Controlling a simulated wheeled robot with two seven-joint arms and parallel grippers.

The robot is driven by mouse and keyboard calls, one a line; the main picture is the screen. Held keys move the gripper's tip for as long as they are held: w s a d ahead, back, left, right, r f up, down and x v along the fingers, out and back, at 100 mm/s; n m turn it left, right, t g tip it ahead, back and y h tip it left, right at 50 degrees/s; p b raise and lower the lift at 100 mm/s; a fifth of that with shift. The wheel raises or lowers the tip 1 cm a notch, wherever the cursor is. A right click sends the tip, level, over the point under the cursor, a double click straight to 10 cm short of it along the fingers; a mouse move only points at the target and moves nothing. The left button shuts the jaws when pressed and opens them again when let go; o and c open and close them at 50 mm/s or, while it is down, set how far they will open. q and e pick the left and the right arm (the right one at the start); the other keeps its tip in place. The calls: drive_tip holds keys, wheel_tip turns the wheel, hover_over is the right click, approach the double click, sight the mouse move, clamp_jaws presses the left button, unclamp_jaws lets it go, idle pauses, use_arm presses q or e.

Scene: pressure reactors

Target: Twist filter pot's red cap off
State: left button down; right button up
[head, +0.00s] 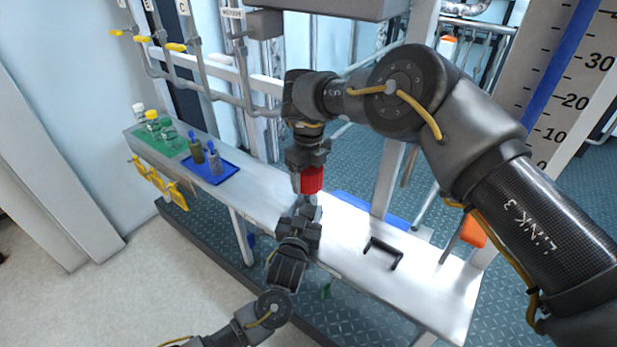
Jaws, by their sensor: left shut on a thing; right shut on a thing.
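The red cap (312,180) shows in the middle of the head view, above the bench. My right gripper (307,163) points down from above and is shut on the red cap. My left gripper (304,209) comes up from below, just under the cap, and is shut on the filter pot. The pot's body is mostly hidden by the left gripper's fingers and the cap. I cannot tell whether the cap still sits on the pot's thread or is loose.
The white bench (440,285) runs under both grippers. A blue tray (225,172) with two small bottles and a green mat (168,150) with bottles lie at its left end. A black handle (383,250) stands on the right part. Pipes with yellow valve handles (176,47) are behind.

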use_arm(q)
drive_tip(key=shift+a, duration=0.1)
use_arm(e)
drive_tip(key=shift+r, duration=0.8)
drive_tip(key=shift+r, duration=2)
use_arm(q)
drive_tip(key=c, duration=0.6)
unclamp_jaws()
drive_tip(key=shift+o, duration=0.2)
drive_tip(key=shift+s, duration=0.1)
use_arm(e)
drive_tip(key=shift+r+p, duration=0.85)
use_arm(q)
drive_tip(key=v, duration=1.2)
